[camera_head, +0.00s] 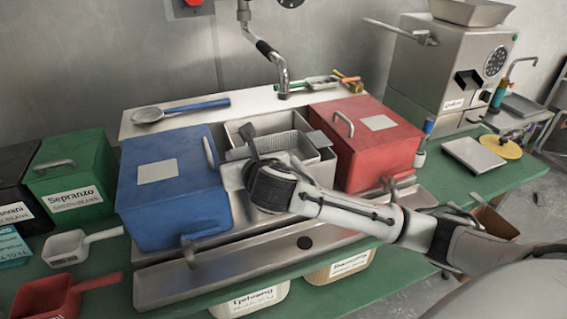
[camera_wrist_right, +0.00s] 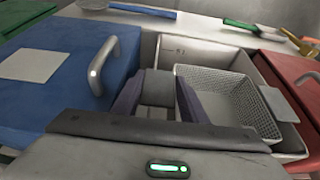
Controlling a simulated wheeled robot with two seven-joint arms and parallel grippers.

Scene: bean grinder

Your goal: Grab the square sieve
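The square sieve (camera_head: 285,143) is a grey perforated metal basket with a flat tab at its right. It sits in a steel bin between the blue and red boxes. In the right wrist view the sieve (camera_wrist_right: 240,108) lies right of my fingers. My right gripper (camera_head: 248,148) is over the left part of the sieve and bin. My left gripper is not in view.
The blue box (camera_head: 170,205) with a metal handle stands close left of my right gripper, and the red box (camera_head: 375,150) stands right of the bin. A blue-handled spoon (camera_head: 180,109) lies on the back ledge. A grinder machine (camera_head: 445,65) stands at the back right.

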